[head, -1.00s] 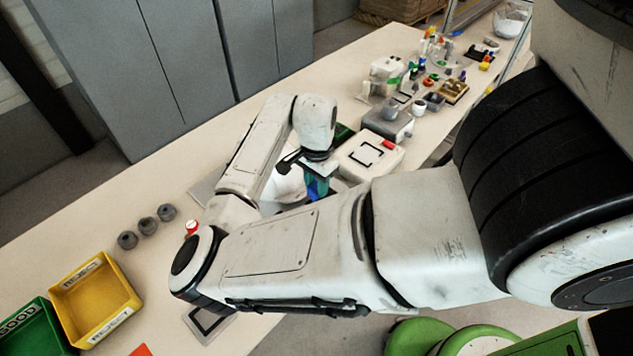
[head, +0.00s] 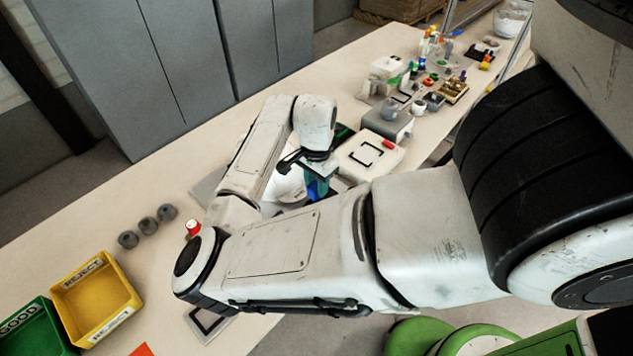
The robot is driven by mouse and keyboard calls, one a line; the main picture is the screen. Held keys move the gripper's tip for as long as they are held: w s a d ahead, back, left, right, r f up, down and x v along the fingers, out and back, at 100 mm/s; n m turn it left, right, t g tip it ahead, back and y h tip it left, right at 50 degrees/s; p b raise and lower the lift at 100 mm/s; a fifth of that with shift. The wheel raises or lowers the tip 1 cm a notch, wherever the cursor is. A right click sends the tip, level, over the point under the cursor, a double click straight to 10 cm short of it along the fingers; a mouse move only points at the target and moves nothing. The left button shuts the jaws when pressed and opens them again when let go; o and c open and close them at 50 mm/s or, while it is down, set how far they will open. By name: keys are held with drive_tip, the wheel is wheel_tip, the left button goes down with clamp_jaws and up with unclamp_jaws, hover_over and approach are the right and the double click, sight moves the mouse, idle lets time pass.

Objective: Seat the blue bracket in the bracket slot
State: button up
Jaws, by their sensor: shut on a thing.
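My gripper (head: 318,172) points down at the middle of the table, just left of a white block with a black square outline. A blue piece (head: 317,188), which I take to be the blue bracket, shows between and below the jaws, with some teal-green beside it. The jaws are shut on it. A white rounded shell (head: 290,187) lies just left of the gripper and is partly covered by my arm. The bracket slot cannot be made out; my forearm hides the area below the gripper.
The white block (head: 369,157) and a grey box (head: 388,123) stand right of the gripper. Several small parts crowd the far table end. Three grey knobs (head: 147,226), a red button (head: 193,228), a yellow REJECT bin (head: 97,298) and a green GOOD bin (head: 45,330) are at left.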

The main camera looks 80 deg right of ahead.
drive_tip(key=shift+f+b, duration=0.85)
drive_tip(key=shift+f, duration=0.55)
idle(1.4)
idle(0.5)
drive_tip(key=o, duration=1)
wheel_tip(320, 180, up, 11)
drive_tip(key=shift+f+b, duration=0.1)
drive_tip(key=shift+b, duration=0.25)
